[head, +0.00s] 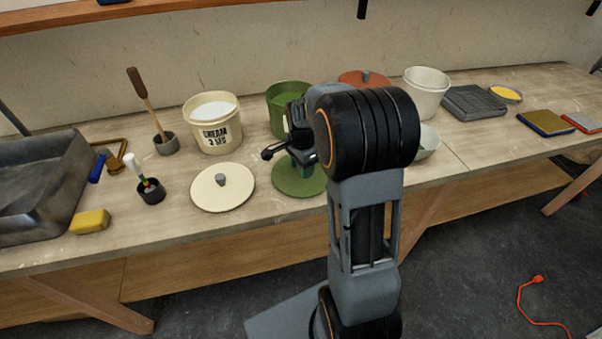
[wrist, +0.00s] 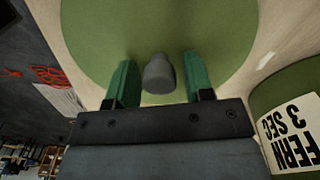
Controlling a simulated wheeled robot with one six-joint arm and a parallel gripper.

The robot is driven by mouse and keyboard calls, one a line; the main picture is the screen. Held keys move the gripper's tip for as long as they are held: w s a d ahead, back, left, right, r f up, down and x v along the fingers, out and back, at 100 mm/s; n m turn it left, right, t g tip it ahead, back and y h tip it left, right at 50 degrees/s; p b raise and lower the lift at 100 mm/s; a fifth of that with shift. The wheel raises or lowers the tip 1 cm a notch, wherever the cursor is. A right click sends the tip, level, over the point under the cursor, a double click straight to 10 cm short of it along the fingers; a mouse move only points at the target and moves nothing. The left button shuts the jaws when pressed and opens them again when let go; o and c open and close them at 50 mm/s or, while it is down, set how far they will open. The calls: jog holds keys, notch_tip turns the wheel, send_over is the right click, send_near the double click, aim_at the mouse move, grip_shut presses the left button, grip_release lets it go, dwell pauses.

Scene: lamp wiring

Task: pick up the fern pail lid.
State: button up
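The fern pail lid (head: 296,184) is a flat green disc lying on the bench in the head view, partly hidden by my arm. In the wrist view the lid (wrist: 160,30) fills the upper middle, with a grey knob (wrist: 158,73) at its centre. My gripper (wrist: 158,75) is open, its two green fingers standing on either side of the knob with a gap to each. In the head view my gripper (head: 303,165) is over the lid. The green fern pail (head: 284,112) stands behind it; its label "FERN 3 SEC" (wrist: 292,135) shows in the wrist view.
A cream pail (head: 214,128) and cream lid (head: 222,188) stand to the left. A small black pot (head: 151,192) and grey tray (head: 40,190) are further left.

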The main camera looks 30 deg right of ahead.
jog(key=c, duration=0.7)
